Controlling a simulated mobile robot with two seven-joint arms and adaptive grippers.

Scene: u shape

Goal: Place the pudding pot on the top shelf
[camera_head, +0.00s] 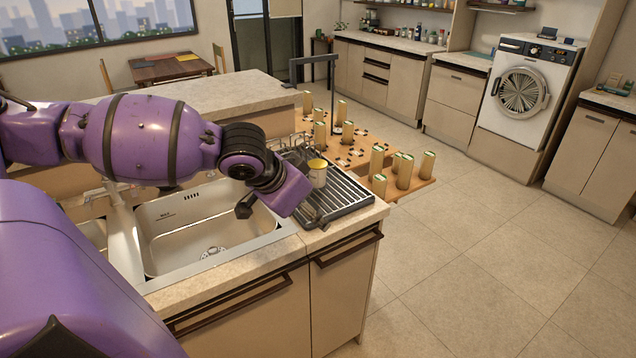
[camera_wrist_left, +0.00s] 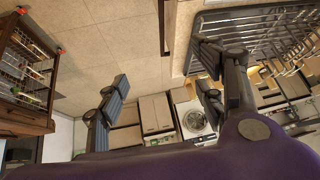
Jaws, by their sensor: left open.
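A small pale pot with a yellow top (camera_head: 318,173), which may be the pudding pot, stands upright on the dark drying rack (camera_head: 352,196) beside the sink. My left gripper (camera_head: 280,213) is at the sink's right edge, just in front of and left of this pot. In the left wrist view the two fingers of my left gripper (camera_wrist_left: 163,75) are spread apart with nothing between them. My right gripper is not in view. I cannot tell which shelf is the top shelf.
A metal sink (camera_head: 205,232) lies under my left arm. Behind the rack, a wooden surface (camera_head: 345,152) holds several tall gold containers. A black tap-like frame (camera_head: 332,75) rises there. A washing machine (camera_head: 525,90) stands at the back right. The tiled floor (camera_head: 480,240) is clear.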

